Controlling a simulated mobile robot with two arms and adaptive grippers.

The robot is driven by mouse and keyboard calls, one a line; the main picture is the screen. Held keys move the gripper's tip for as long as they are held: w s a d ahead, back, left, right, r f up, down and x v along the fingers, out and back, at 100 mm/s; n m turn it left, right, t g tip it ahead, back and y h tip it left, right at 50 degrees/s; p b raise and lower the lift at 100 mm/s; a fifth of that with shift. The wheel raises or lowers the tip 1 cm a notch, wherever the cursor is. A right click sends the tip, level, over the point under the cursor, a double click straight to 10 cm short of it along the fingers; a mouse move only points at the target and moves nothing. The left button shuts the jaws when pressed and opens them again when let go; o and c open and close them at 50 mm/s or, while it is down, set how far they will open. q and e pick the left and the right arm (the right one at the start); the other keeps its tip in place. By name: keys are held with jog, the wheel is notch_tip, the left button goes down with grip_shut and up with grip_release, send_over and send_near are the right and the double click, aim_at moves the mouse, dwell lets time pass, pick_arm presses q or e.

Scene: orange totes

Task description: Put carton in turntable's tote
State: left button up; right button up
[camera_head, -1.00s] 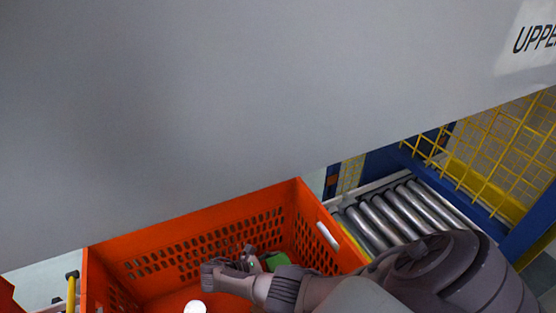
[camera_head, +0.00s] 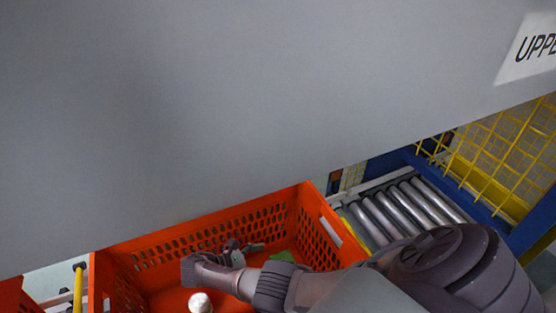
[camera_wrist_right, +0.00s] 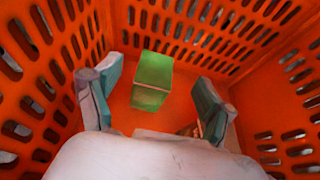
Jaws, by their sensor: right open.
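The orange tote (camera_head: 203,243) stands low in the head view, its front cut off by the picture edge. A green box-shaped carton (camera_head: 283,256) lies inside it, mostly hidden behind my right arm. In the right wrist view the carton (camera_wrist_right: 153,72) is on the tote floor, ahead of and between the two fingers. My right gripper (camera_head: 236,253) is inside the tote. In the wrist view its fingers (camera_wrist_right: 153,101) are spread wide, with gaps to the carton on both sides. My left gripper is not in view.
A round white object (camera_head: 200,303) is in the tote near the lower picture edge. A roller conveyor (camera_head: 395,210) and yellow mesh fence (camera_head: 500,145) lie to the right. A large grey panel (camera_head: 230,110) fills the upper view, and perforated tote walls surround the gripper.

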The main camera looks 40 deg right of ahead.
jog(key=shift+b+v, duration=0.3)
jog(key=shift+v, duration=2.65)
jog(key=shift+r, duration=0.1)
